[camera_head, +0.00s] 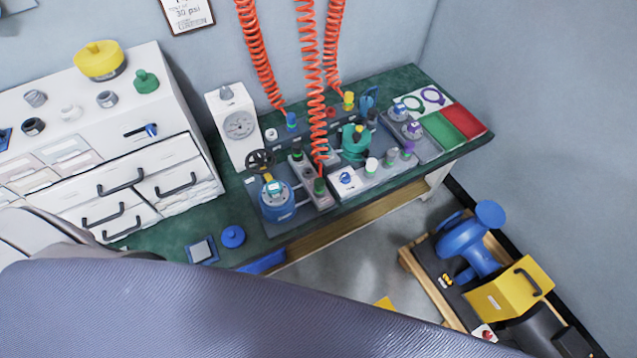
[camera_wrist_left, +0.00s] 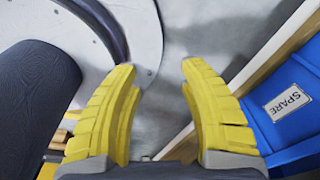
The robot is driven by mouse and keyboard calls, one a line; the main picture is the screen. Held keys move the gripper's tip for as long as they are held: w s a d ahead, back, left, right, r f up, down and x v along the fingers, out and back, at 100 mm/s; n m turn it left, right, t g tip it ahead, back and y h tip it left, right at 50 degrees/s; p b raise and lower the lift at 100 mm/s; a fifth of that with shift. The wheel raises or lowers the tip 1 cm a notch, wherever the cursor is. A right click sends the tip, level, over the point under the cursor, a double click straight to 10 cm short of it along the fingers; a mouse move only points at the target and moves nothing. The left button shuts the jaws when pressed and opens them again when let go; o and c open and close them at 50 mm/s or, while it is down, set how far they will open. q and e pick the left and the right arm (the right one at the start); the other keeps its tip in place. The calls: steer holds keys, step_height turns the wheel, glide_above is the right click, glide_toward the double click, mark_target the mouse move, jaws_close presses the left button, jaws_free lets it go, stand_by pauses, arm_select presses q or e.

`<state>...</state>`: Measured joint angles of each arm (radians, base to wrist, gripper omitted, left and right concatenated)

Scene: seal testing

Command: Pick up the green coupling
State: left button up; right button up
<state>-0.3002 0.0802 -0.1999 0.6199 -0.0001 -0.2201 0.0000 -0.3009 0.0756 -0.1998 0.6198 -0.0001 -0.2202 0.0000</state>
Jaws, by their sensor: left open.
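A green coupling (camera_head: 319,187) sits at the lower end of the middle orange coiled hose (camera_head: 316,80), on the bench fixture beside the blue round-bodied device. Other green parts are in the head view: a knob-like piece (camera_head: 146,82) on the white cabinet and a teal-green fitting (camera_head: 355,142) on the bench. My left gripper (camera_wrist_left: 159,68) shows in the left wrist view, its yellow fingers apart with nothing between them. It is over grey floor, beside a blue bin labelled SPARE (camera_wrist_left: 287,101), away from the coupling. My right gripper is not in view.
The green bench top (camera_head: 160,242) carries a dial gauge (camera_head: 239,125), a blue device with a black handwheel (camera_head: 277,203) and several fittings. Two more orange hoses hang above it. A blue pump (camera_head: 465,248) stands on a low wooden frame at right. My arm covers the lower left.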

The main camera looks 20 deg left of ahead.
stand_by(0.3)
arm_select(q)
steer(key=o, duration=0.3)
steer(key=shift+o, duration=0.2)
